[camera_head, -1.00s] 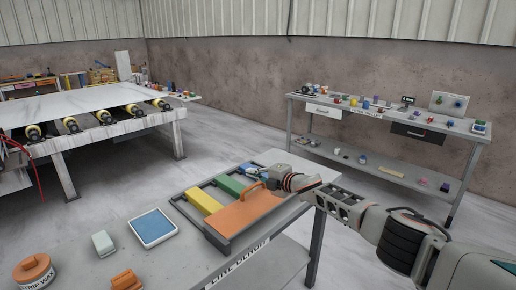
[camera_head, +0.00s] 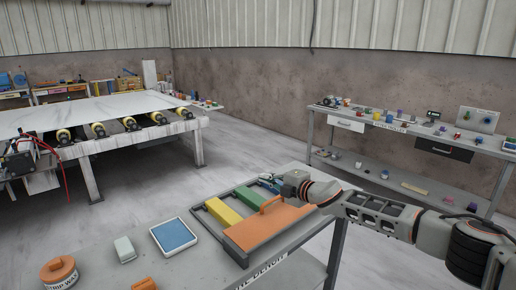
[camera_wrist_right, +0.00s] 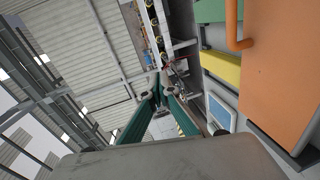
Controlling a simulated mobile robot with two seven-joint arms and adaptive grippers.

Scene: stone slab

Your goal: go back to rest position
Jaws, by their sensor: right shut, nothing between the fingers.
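My right gripper (camera_head: 268,180) is shut and empty. It hovers around the far right corner of a dark tray (camera_head: 240,262) on the near table; its exact height is hard to tell. Its fingers also show in the right wrist view (camera_wrist_right: 155,92), with green inner sides and nothing between them. The tray holds a yellow block (camera_head: 223,212), a green block (camera_head: 247,198) and an orange plate with a handle (camera_head: 268,228). The orange plate also shows in the right wrist view (camera_wrist_right: 282,75), to the right of the fingers. My left gripper is not in view.
On the near table (camera_head: 195,270) are a blue pad in a white frame (camera_head: 174,236), a pale block (camera_head: 124,249) and an orange-lidded jar (camera_head: 60,272). A large slab table (camera_head: 95,112) stands at the left, a cluttered bench (camera_head: 400,132) at the right. Open floor lies between them.

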